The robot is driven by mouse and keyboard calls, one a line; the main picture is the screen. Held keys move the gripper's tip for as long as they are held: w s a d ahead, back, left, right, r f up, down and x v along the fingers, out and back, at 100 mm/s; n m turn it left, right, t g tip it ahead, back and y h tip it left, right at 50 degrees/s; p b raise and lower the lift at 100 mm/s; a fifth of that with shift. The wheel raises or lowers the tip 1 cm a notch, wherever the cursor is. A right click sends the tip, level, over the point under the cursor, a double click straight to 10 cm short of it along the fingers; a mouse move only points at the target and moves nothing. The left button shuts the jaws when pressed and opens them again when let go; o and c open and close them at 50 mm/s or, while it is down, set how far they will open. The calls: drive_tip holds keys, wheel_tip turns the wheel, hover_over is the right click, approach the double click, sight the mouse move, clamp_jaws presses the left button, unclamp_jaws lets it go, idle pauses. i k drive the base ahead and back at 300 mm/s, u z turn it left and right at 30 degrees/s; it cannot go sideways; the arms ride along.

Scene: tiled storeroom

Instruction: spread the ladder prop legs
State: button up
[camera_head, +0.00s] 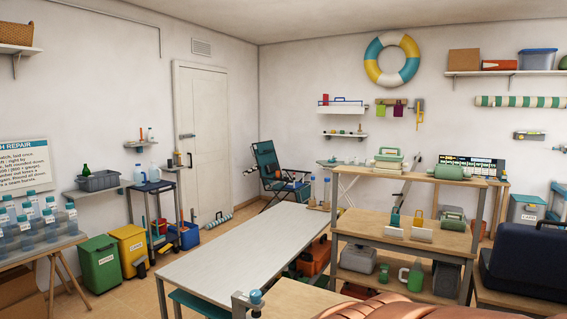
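I cannot make out a ladder with prop legs for certain in the head view. A pale frame with slanted legs (347,187) stands at the back, partly hidden behind the wooden shelf unit. I cannot tell whether it is a ladder, and its lower part is hidden. My gripper is not in view.
A long pale table (235,255) fills the middle, with a wooden shelf unit (455,238) to its right. A folding chair (275,172) stands at the back near the white door (200,140). Green (100,262) and yellow (131,250) bins stand left. Tiled floor between bins and table is mostly clear.

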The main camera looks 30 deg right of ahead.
sight(409, 185)
drive_tip(key=u, duration=1.1)
drive_tip(key=i, duration=4.75)
drive_tip(key=z, duration=2.55)
drive_tip(key=i, duration=3.35)
